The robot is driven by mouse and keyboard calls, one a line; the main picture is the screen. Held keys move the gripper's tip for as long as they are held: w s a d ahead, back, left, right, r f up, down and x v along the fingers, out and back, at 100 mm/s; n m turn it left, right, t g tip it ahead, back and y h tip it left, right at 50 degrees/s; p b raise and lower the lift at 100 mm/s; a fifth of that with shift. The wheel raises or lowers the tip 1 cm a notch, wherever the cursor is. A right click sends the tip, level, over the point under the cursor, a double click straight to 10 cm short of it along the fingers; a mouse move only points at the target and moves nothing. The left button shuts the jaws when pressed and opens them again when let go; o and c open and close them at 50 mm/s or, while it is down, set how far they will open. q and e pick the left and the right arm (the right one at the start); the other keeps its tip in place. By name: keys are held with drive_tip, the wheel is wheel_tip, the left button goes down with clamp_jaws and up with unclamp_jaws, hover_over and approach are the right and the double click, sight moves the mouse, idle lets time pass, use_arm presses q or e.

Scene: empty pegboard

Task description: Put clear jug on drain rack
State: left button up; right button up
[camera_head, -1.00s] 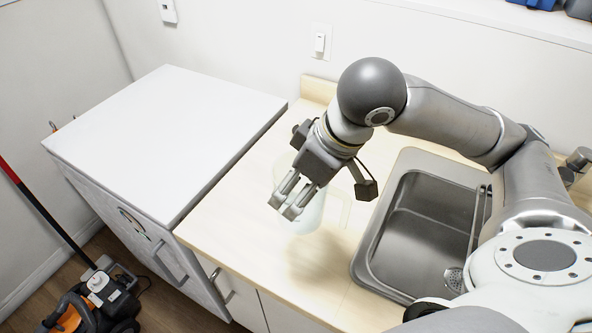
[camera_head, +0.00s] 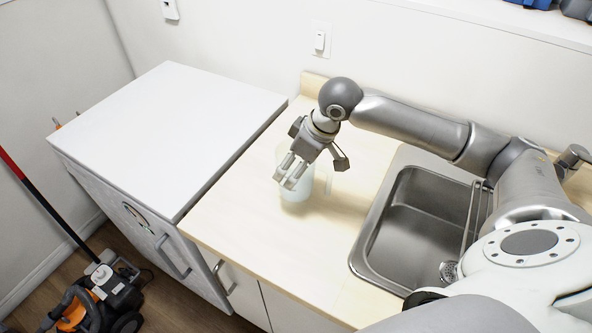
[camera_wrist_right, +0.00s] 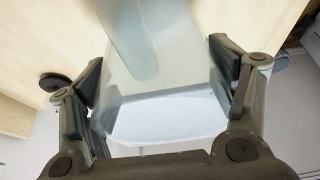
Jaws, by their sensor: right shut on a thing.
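The clear jug (camera_head: 301,191) is a see-through, pale vessel over the wooden counter, left of the sink, with its handle on the right side. My right gripper (camera_head: 286,181) is shut on the jug, its fingers pointing down and left. In the right wrist view the clear jug (camera_wrist_right: 165,118) fills the space between the two finger pads of my right gripper (camera_wrist_right: 160,80). The jug looks upright and close to the counter; I cannot tell whether it touches. I cannot make out a drain rack. My left gripper is not in view.
The counter (camera_head: 300,262) has bare room in front of the jug. A steel sink (camera_head: 425,225) lies to the right, with a thin metal bar along its right side and a faucet (camera_head: 572,158) behind. A white-topped cabinet (camera_head: 165,130) stands left. The wall is behind.

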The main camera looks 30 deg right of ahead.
drive_tip(key=shift+s+f, duration=0.15)
drive_tip(key=shift+f, duration=0.6)
drive_tip(key=shift+f+p, duration=0.35)
drive_tip(key=shift+f, duration=0.3)
drive_tip(key=o, duration=0.9)
drive_tip(key=shift+o, duration=1.2)
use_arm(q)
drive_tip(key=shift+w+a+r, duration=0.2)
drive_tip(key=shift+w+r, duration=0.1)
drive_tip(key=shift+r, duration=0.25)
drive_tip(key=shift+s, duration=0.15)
